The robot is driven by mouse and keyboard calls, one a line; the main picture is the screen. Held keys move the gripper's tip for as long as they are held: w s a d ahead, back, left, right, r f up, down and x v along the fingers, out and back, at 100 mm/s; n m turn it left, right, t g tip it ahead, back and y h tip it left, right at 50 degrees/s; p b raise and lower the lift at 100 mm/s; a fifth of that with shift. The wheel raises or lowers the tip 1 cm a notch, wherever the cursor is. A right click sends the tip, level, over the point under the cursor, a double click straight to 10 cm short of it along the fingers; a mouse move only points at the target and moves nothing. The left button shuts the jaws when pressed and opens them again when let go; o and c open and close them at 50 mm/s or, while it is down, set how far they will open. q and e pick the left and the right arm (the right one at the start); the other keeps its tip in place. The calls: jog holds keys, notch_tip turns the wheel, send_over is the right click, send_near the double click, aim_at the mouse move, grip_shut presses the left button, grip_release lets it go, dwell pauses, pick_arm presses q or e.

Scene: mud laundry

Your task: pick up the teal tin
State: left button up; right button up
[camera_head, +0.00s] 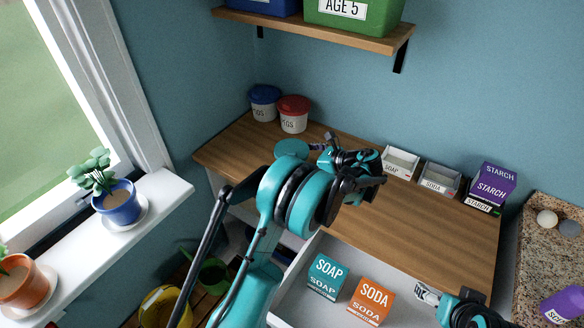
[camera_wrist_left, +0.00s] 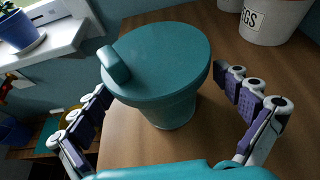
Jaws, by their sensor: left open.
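The teal tin (camera_wrist_left: 165,107) stands upright on the wooden counter, with a round teal lid and a raised grip at its left edge. In the head view only its lid (camera_head: 291,147) shows clearly, beyond my left arm. My left gripper (camera_head: 322,144) is just right of the lid there. In the left wrist view my left gripper (camera_wrist_left: 166,84) is open, one finger on each side of the tin, with no clear grip on it. My right gripper (camera_head: 428,294) is at the lower right by the open drawer; its jaw state is unclear.
Blue-lidded (camera_head: 264,103) and red-lidded (camera_head: 293,114) white pots stand behind the tin. Small trays (camera_head: 400,163) and a purple starch box (camera_head: 492,184) stand at the right. The open drawer (camera_head: 313,252) holds soap (camera_head: 327,277) and soda (camera_head: 371,301) boxes. A shelf (camera_head: 310,28) overhangs.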

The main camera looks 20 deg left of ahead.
pick_arm(q)
jog(key=shift+w+a+f, duration=0.1)
jog(key=shift+a+f, duration=0.2)
jog(key=shift+a, duration=0.35)
jog(key=shift+d+r, duration=0.1)
jog(key=c, duration=1.2)
